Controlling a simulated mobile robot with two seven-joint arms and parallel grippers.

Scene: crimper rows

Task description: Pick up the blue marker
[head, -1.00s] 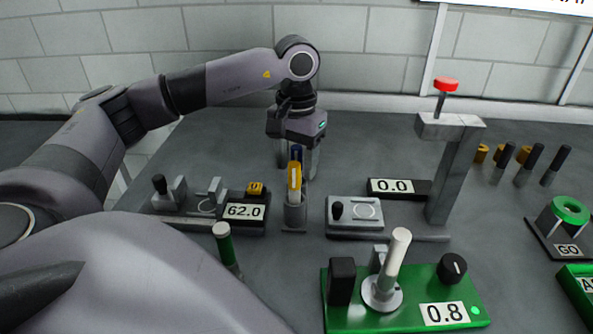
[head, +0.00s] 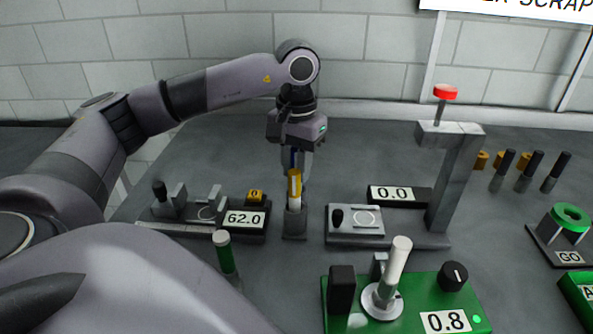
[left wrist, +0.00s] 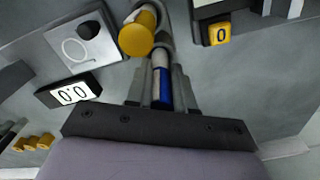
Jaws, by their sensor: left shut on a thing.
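The blue marker (head: 294,157) stands upright between the fingers of my left gripper (head: 298,166), behind a yellow-and-white marker (head: 295,188). In the left wrist view the blue marker (left wrist: 165,88) shows a blue end and a white body, with the fingers (left wrist: 161,72) closed on either side of it. Its lower part is hidden in the head view. The yellow end of the other marker (left wrist: 137,36) shows beside the fingertips. Both markers are at a small grey holder (head: 294,224). My right gripper is not in view.
A device reading 62.0 (head: 245,219) stands left of the holder, and one reading 0.0 (head: 391,194) right of it. A grey press post with a red knob (head: 446,92) rises further right. A green-white marker (head: 224,252) and a green unit (head: 408,312) are in front.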

